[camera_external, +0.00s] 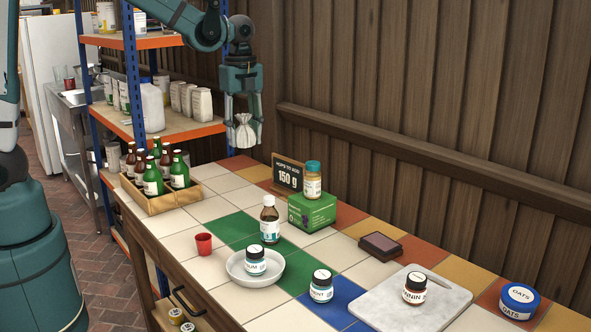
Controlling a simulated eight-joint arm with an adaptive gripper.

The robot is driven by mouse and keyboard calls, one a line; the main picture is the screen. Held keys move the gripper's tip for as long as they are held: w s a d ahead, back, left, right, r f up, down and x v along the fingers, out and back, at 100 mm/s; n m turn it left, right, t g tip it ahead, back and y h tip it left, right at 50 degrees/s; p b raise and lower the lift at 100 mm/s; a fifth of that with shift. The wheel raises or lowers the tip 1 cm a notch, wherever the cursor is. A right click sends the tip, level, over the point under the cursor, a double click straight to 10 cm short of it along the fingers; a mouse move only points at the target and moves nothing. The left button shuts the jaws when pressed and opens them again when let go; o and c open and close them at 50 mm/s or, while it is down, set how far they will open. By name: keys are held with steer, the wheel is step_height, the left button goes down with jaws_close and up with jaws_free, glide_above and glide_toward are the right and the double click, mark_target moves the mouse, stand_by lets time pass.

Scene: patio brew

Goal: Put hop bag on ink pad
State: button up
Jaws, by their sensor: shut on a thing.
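The hop bag (244,134) is a small cream cloth bag with a gathered neck. My gripper (241,113) is shut on its upper part and holds it in the air above the far left part of the tiled table. The ink pad (380,246) is a flat dark block with a brownish-purple top. It lies on the tiles near the back edge, well to the right of and below my gripper. Its top looks bare.
A green box (312,211) with a jar (312,184) on it, a chalkboard sign (288,175) and a brown bottle (269,222) stand between. A bottle crate (160,200) is at left. A bowl (238,277), jars and a marble board (446,308) are in front.

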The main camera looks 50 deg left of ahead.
steer(key=w+d+r+p, duration=0.1)
steer(key=w+d, duration=0.7)
steer(key=d, duration=0.2)
steer(key=m+p, duration=0.2)
steer(key=p, duration=0.1)
glide_above(379, 240)
steer(key=f, duration=0.1)
step_height(379, 240, down, 11)
steer(key=shift+d+f, duration=0.1)
steer(key=shift+f+b, duration=0.35)
steer(key=shift+f, duration=2.75)
steer(key=shift+f, duration=1.85)
